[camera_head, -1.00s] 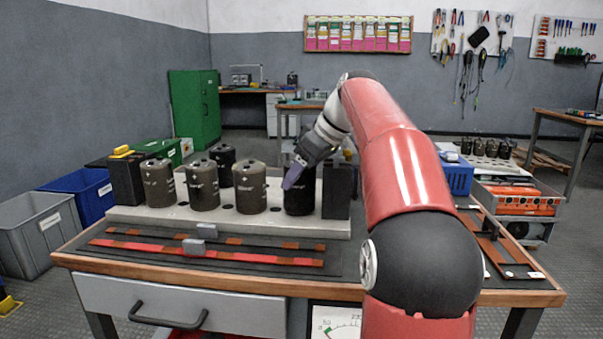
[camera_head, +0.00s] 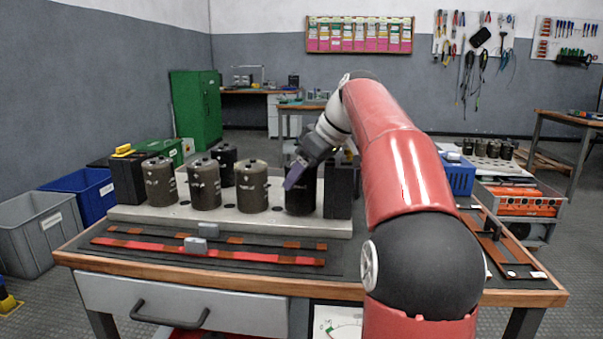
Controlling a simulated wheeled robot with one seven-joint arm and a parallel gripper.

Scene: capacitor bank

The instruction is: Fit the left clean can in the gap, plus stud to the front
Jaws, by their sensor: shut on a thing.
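My gripper (camera_head: 297,172) is shut on a black can (camera_head: 300,198) at the right end of the front row on the light grey base plate (camera_head: 230,221). The fingers cover the can's top, so its studs are hidden. The can looks upright and at plate level; I cannot tell if it is fully seated. Three dusty brown-grey cans stand to its left: the left one (camera_head: 160,184), the middle one (camera_head: 204,186) and the right one (camera_head: 252,187). A darker can (camera_head: 223,162) stands behind them.
Black end blocks (camera_head: 128,180) and (camera_head: 338,194) flank the row. Red-and-copper bus bars (camera_head: 205,252) lie on the dark mat in front. Several dark cans (camera_head: 490,149) stand on a pale board at the right, beside a blue box (camera_head: 457,176). Bins stand at the left.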

